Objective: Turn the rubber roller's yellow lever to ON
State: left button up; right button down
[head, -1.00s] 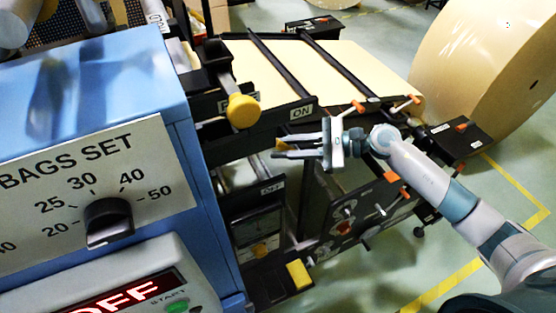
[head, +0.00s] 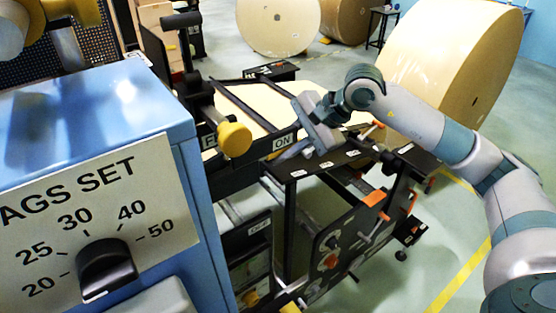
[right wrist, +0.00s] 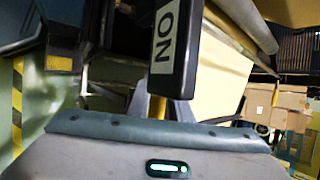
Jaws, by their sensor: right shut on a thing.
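The dark plate (head: 250,150) on the machine carries an ON label (head: 282,142) at its right end and a partly hidden label at its left. My right gripper (head: 287,155) is at the ON end, its fingertips partly hidden by the plate. In the right wrist view, the ON label (right wrist: 165,38) is just ahead, and a narrow yellow piece (right wrist: 157,106), which looks like the lever, is between my shut fingers. Most of the lever is hidden. My left gripper is not in view.
A round yellow knob (head: 234,139) on a black arm stands in front of the plate. The blue cabinet (head: 110,100) with a bag dial (head: 106,264) fills the left. Orange-handled levers (head: 375,198) sit below my right forearm. A large kraft roll (head: 450,70) stands behind.

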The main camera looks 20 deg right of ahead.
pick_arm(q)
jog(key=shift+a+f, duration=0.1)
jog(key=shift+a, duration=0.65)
pick_arm(e)
jog(key=shift+r+h, duration=0.3)
jog(key=shift+r, duration=0.25)
jog(key=c, duration=1.6)
grip_release()
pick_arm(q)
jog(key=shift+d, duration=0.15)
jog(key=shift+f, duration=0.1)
pick_arm(e)
jog(key=shift+d, duration=0.1)
